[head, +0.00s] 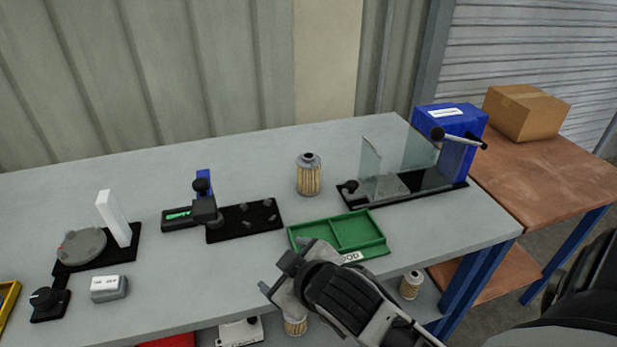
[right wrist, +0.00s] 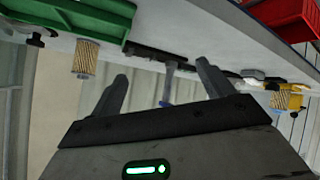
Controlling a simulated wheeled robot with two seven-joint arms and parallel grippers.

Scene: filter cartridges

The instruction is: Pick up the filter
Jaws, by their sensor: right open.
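A filter (head: 308,177) with a pleated tan body and grey cap stands upright on the grey table, behind the green tray (head: 376,215). In the right wrist view, which looks upside down, the filter (right wrist: 86,60) shows at upper left beside the green tray (right wrist: 95,17). My right gripper (head: 276,276) is in front of the tray's left side, near the table's front edge, apart from the filter. Its two fingers (right wrist: 160,88) are spread with nothing between them. My left gripper is not in view.
A black fixture with clear panels (head: 420,185) stands right of the filter; a black plate with a clamp (head: 245,220) lies left. More filters (head: 411,285) stand below the tabletop. A cardboard box (head: 526,112) sits on the side bench. The table around the filter is clear.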

